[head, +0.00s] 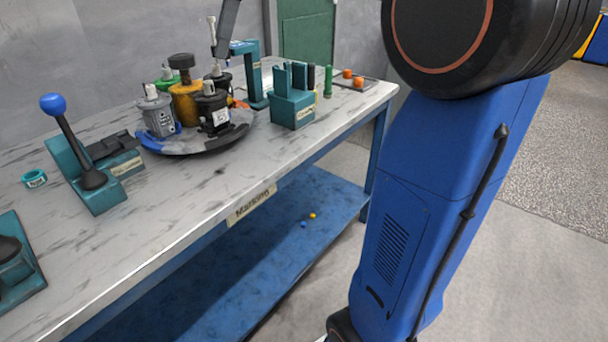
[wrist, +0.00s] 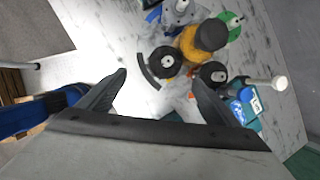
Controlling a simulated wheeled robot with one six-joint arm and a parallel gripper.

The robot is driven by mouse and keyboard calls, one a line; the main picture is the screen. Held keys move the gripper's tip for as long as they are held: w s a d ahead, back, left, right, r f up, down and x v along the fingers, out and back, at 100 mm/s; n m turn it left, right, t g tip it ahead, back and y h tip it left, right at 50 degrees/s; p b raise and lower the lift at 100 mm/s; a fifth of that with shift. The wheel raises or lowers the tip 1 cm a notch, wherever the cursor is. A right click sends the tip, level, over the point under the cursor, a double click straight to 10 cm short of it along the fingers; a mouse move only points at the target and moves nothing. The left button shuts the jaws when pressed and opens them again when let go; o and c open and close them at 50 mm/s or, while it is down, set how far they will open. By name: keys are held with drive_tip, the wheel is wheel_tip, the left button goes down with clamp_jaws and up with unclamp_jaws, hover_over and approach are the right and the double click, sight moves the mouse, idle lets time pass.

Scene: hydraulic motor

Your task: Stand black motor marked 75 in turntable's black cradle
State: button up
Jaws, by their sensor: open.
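The turntable (head: 182,149) stands on the bench and carries several motors around a yellow hub with a black knob. A black motor (head: 213,110) with a white label stands upright at its front right; the label's number is too small to read. From above, its round top and pale shaft (wrist: 167,61) show beside a black curved strip (wrist: 147,73), perhaps the black cradle's rim. I cannot tell whether it is fully seated. A second black motor (wrist: 213,73) is nearby. My gripper (wrist: 158,80) is open and empty, its fingers spread above the turntable's edge.
A grey motor (head: 157,112) and a green one (head: 168,74) share the turntable. A teal arch (head: 255,80) and teal block holder (head: 291,108) stand right of it. A blue-knobbed lever fixture (head: 95,180) stands left.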

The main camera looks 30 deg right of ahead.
drive_tip(key=s+d+f+n+t+h, duration=0.1)
drive_tip(key=s+f+n+h, duration=0.1)
drive_tip(key=s+f+n, duration=0.9)
drive_tip(key=s+d+f+n+t+h, duration=0.1)
drive_tip(key=s+d+f+n, duration=0.1)
drive_tip(key=s+f+n, duration=0.8)
drive_tip(key=s+f, duration=0.8)
drive_tip(key=f, duration=0.2)
drive_tip(key=shift+f+n+t+h, duration=0.3)
drive_tip(key=shift+f+n+h, duration=0.1)
